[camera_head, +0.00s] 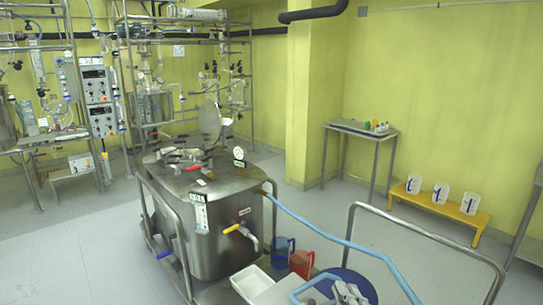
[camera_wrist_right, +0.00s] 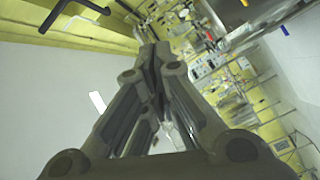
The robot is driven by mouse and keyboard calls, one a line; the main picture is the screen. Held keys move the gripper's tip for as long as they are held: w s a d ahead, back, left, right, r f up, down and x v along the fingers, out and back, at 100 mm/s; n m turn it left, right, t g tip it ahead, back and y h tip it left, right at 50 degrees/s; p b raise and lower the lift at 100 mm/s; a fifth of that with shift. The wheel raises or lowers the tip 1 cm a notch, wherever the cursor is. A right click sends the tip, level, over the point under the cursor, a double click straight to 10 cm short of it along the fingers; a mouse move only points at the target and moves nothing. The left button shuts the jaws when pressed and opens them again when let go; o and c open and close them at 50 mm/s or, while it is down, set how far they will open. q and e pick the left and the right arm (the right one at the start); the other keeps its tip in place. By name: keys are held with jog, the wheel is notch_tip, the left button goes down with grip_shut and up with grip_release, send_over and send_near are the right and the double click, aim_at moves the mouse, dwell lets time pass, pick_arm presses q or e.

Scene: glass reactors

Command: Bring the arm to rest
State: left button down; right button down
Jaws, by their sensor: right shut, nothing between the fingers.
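My right gripper (camera_head: 348,292) shows at the bottom edge of the head view, low in front of the steel vessel's cart. In the right wrist view its fingers (camera_wrist_right: 155,55) come together at the tips, shut and with nothing between them. The wrist view looks out tilted over the room, with the glassware racks (camera_wrist_right: 205,60) beyond the fingers. Most of the right arm is out of the head view. My left gripper is not in view.
A steel vessel (camera_head: 215,235) with an open lid stands on a railed cart. A blue jug (camera_head: 283,250), a red jug (camera_head: 302,262) and a white tray (camera_head: 252,282) are close to the right gripper. A blue hose (camera_head: 335,238) crosses nearby.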

jog(key=s+d+f+m+g+h, duration=0.1)
jog(key=s+d+f+m+g, duration=0.1)
jog(key=s+f+m+g, duration=0.4)
jog(key=s+d+f+m+g+h, duration=0.1)
jog(key=s+d+f+m+h, duration=0.2)
jog(key=f, duration=0.5)
jog(key=s+f+m+g+y, duration=0.15)
jog(key=s+f+g, duration=0.25)
jog(key=s, duration=0.5)
jog(key=s+f+m+g+y, duration=0.1)
jog(key=s+f+m+g, duration=0.15)
jog(key=s+f, duration=0.45)
jog(key=s+f+n+g, duration=0.1)
jog(key=s+f+g, duration=0.15)
jog(key=f, duration=2.15)
jog(key=s+d+f, duration=0.3)
jog(key=s+f, duration=1.2)
jog(key=s, duration=0.2)
jog(key=shift+f+g+h, duration=0.2)
jog(key=shift+g+h, duration=0.1)
jog(key=shift+h, duration=0.05)
